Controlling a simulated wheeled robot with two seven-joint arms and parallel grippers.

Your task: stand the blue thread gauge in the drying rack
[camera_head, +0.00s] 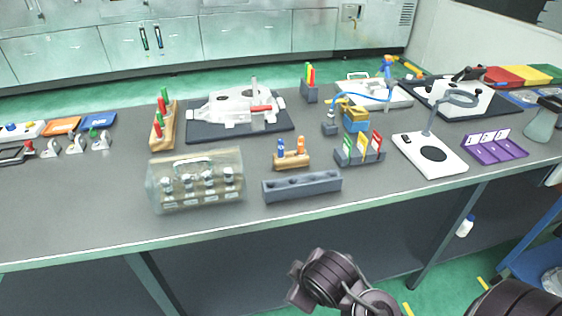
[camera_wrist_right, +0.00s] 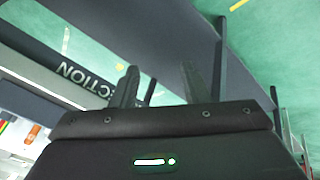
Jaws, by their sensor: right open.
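The blue thread gauge (camera_head: 281,147) stands upright beside an orange gauge (camera_head: 301,146) in a small wooden block (camera_head: 291,162) near the middle of the bench. A long grey block (camera_head: 325,186) with round recesses in its top lies in front of it, near the front edge. It looks like the drying rack, and its recesses look empty. My right gripper (camera_wrist_right: 158,84) shows in the right wrist view with its fingers apart and nothing between them. It points past the bench front toward the floor, away from the gauge. My left gripper is not in view.
A clear case (camera_head: 195,180) of small parts stands left of the grey block. A grey card holder (camera_head: 360,157) stands to its right. A wooden stand (camera_head: 163,130) of red and green gauges and a white fixture (camera_head: 236,107) are behind. Bare bench lies at the front left.

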